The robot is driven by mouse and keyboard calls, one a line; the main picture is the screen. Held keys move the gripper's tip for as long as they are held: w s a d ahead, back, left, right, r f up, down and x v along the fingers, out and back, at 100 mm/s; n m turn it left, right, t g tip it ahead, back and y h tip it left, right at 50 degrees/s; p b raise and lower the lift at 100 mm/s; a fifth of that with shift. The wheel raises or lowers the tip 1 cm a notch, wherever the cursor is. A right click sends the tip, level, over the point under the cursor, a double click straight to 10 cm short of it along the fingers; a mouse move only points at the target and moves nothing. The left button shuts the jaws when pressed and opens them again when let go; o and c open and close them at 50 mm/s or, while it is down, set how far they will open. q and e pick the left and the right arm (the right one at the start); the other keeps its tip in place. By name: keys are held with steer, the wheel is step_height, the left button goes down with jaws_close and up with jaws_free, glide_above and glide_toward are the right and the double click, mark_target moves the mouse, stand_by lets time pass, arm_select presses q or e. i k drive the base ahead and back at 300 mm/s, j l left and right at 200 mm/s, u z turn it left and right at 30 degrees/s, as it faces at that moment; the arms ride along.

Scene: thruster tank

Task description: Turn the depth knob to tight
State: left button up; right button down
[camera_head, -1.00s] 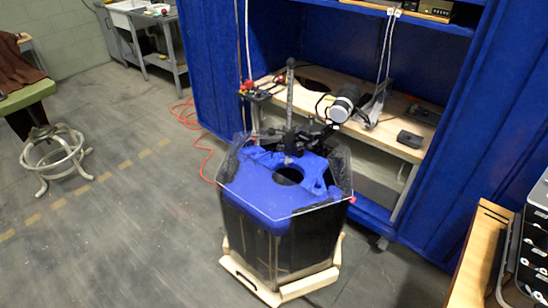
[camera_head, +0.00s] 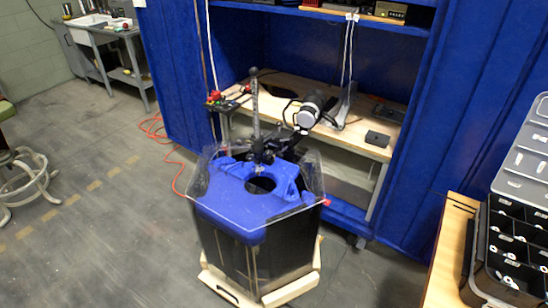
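The thruster tank (camera_head: 258,250) stands on a pale wooden base on the floor, with a blue top (camera_head: 235,205) that has a round dark hole. A silver motor-like cylinder (camera_head: 309,110) and a dark clamp assembly (camera_head: 268,147) are mounted at the tank's back edge. An upright rod (camera_head: 255,105) with a dark ball at its top rises there too. I cannot pick out the depth knob for sure; it is too small at this distance. Neither of my grippers shows in the view.
A wooden workbench (camera_head: 360,148) in a blue alcove stands behind the tank. A wooden table edge (camera_head: 448,250) with a grey organizer case (camera_head: 515,215) is at the right. A white tubular stand (camera_head: 28,180) is at the left. Floor in front left is clear; an orange cable (camera_head: 178,178) lies on it.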

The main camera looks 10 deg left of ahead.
mark_target(249, 158)
steer(key=z, duration=2.65)
steer(key=k+j, duration=0.35)
steer(key=j, duration=0.25)
steer(key=k+j, duration=0.4)
steer(key=j, duration=0.15)
steer(key=k+j, duration=0.35)
steer(key=j, duration=0.25)
steer(key=k+j, duration=0.4)
steer(key=j, duration=0.15)
steer(key=k+j, duration=0.35)
steer(key=j, duration=0.25)
steer(key=k+j, duration=0.4)
steer(key=j, duration=0.15)
steer(key=k+j, duration=0.35)
steer(key=j, duration=0.25)
steer(key=k+j, duration=0.4)
steer(key=j, duration=0.15)
steer(key=i, duration=0.2)
